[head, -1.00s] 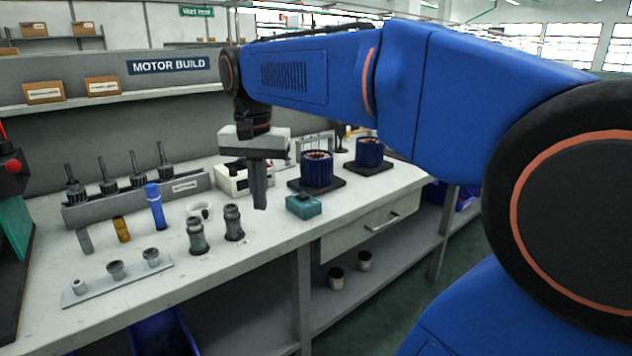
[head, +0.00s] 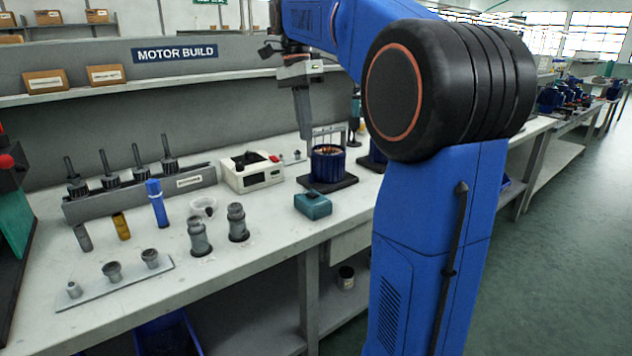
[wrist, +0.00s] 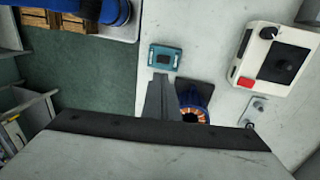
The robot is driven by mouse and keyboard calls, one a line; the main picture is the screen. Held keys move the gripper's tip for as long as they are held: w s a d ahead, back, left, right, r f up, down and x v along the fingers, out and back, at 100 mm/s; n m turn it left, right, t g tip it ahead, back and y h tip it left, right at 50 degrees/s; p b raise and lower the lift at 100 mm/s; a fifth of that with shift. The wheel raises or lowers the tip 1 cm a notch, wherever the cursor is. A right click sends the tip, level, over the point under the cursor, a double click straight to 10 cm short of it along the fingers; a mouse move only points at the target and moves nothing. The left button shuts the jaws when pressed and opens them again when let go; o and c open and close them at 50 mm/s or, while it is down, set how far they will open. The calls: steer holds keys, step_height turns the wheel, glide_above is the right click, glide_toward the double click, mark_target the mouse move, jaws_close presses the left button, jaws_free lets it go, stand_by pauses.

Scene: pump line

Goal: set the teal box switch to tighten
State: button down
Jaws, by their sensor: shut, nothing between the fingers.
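The teal box (head: 313,205) sits near the front edge of the white bench, in front of a motor stator. It also shows from above in the wrist view (wrist: 165,57), with a small dark feature on its top; the switch setting is too small to read. My gripper (head: 304,138) is shut and empty, pointing down, raised above the bench behind the teal box. In the wrist view my gripper fingertips (wrist: 158,80) show just below the box in the picture, apart from it in height.
A blue stator (head: 328,165) with copper windings stands on a black base close to my gripper. A white device with a red button (head: 252,172) is left of it. Grey cylindrical parts (head: 238,222) stand left of the teal box. A shelf wall (head: 150,95) rises behind the bench.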

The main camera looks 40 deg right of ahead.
mark_target(314, 195)
steer(key=s+f, duration=0.1)
steer(key=f, duration=0.8)
steer(key=s+f, duration=0.1)
steer(key=f, duration=0.3)
steer(key=shift+s+f, duration=0.35)
steer(key=shift+f, duration=0.05)
